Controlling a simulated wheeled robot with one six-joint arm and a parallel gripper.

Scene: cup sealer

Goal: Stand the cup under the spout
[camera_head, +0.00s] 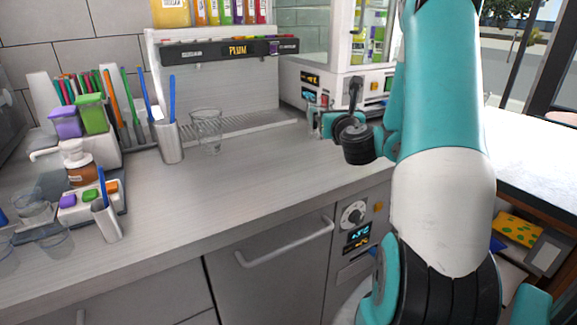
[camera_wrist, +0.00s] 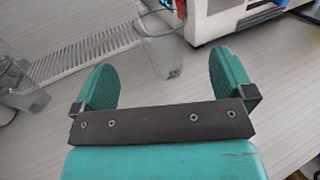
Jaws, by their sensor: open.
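A clear, empty cup (camera_head: 313,117) stands on the counter near the white machine. It also shows in the wrist view (camera_wrist: 163,52), upright, ahead of and between my fingertips. My gripper (camera_head: 326,122) is open and low over the counter; both teal fingers show in the wrist view (camera_wrist: 163,72), with no contact visible. A second clear cup (camera_head: 207,134) stands farther left, in front of the drip grate (camera_head: 232,125). The dispenser (camera_head: 230,50) has a black labelled bar reading PLUM above the grate. I cannot make out a separate spout.
A steel holder (camera_head: 170,142) with a blue stick stands left of the second cup. Bottles, colored blocks and a smaller holder (camera_head: 106,220) crowd the left side. The white machine (camera_head: 330,85) stands behind my gripper. The counter front between them is clear.

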